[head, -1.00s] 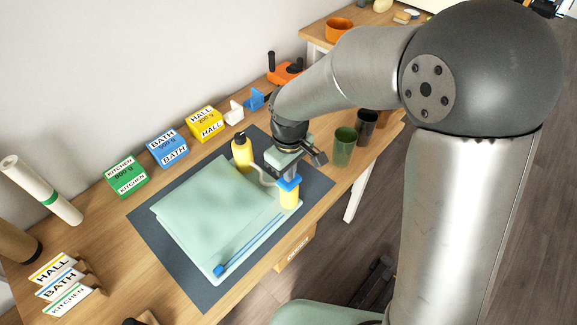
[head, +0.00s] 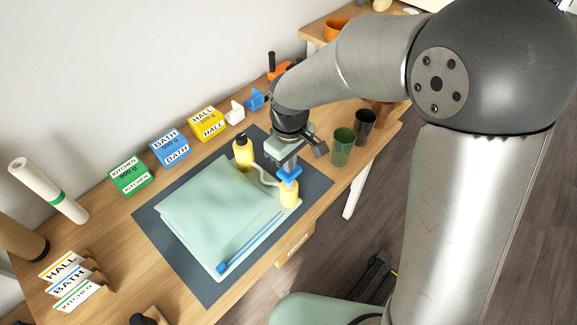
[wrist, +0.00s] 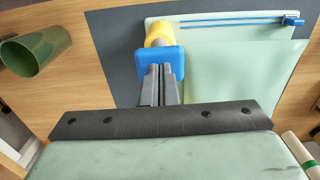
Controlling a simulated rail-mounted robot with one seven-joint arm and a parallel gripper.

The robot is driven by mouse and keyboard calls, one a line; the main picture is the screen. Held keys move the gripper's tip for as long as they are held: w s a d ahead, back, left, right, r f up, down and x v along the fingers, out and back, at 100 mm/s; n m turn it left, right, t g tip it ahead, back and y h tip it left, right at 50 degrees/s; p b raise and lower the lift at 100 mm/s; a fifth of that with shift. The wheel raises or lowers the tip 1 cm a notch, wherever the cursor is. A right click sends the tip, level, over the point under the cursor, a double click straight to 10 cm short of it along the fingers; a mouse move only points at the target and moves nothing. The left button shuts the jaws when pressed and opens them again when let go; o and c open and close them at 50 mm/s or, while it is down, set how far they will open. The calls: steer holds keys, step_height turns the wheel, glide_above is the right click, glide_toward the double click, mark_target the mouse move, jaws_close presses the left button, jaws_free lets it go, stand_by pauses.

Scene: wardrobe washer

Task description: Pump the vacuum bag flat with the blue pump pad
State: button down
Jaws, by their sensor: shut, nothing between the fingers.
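The pale green vacuum bag (head: 215,200) lies on a dark mat and still looks raised. A blue zip strip with a slider (head: 221,267) runs along its near edge. The blue pump pad (head: 290,175) sits over a yellow pump body (head: 290,195) at the bag's right corner. In the wrist view the blue pad (wrist: 158,62) shows with a short stem between it and the yellow body (wrist: 159,29). My gripper (wrist: 159,82) is shut and empty, pointing down with its fingertips at the pad. Whether they touch it I cannot tell.
A yellow bottle (head: 243,153) with a hose stands behind the pump. A green cup (head: 342,147) and a dark cup (head: 364,126) stand to the right. Labelled boxes (head: 170,149) line the wall. The dark mat (head: 165,248) has bare margins.

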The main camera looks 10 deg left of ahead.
steer(key=shift+f+b, duration=1.45)
steer(key=shift+f, duration=0.65)
steer(key=shift+r, duration=0.15)
steer(key=shift+r+p, duration=1.55)
steer(key=shift+r, duration=0.45)
step_height(320, 180, up, 7)
steer(key=p, duration=0.5)
